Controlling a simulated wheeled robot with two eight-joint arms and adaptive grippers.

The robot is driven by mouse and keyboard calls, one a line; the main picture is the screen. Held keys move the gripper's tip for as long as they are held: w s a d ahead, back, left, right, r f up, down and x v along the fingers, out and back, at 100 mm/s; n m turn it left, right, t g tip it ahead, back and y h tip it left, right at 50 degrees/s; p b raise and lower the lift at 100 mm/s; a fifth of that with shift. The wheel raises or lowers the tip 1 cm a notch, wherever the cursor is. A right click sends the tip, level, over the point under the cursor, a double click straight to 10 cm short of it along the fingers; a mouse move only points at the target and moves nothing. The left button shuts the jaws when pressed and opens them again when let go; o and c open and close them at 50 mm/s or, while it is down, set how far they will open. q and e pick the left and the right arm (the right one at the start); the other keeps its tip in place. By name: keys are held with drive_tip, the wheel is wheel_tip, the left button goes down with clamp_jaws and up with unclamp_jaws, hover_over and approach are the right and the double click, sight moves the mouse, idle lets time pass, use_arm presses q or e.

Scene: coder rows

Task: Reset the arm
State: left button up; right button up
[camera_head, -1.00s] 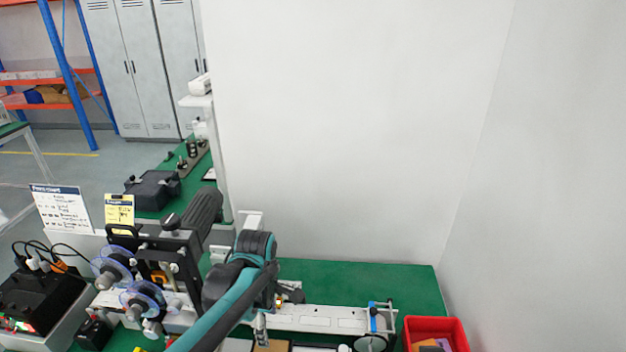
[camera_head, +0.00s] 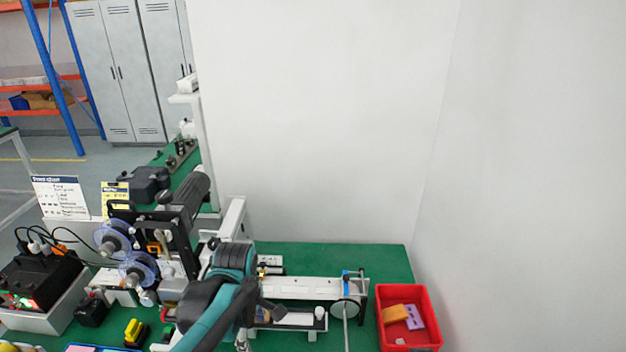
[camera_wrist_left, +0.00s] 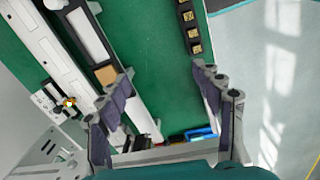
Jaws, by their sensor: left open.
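My left arm (camera_head: 222,298), teal and black, reaches up from the bottom of the head view and bends over the green bench, in front of a black and grey machine. Its gripper is mostly hidden behind the arm there. In the left wrist view my left gripper (camera_wrist_left: 165,92) is open, its two grey fingers wide apart with nothing between them but the green bench top (camera_wrist_left: 150,55) beyond. My right gripper is in neither view.
A reel machine (camera_head: 165,240) and a black power unit (camera_head: 38,285) stand left of my arm. A white rail (camera_head: 300,287) lies to its right. A red bin (camera_head: 408,345) with an orange and a purple block stands at right. White walls (camera_head: 320,120) close off the back and right.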

use_arm(q)
drive_tip(key=s+a+m+t+b, duration=0.2)
drive_tip(key=s+a+m+t, duration=0.2)
drive_tip(key=s+m, duration=0.5)
drive_tip(key=m+t, duration=0.2)
drive_tip(key=m, duration=0.4)
drive_tip(key=shift+s+r+m+t, duration=0.25)
drive_tip(key=shift+s+m+t, duration=0.05)
drive_tip(key=shift+s+m, duration=0.1)
idle(0.5)
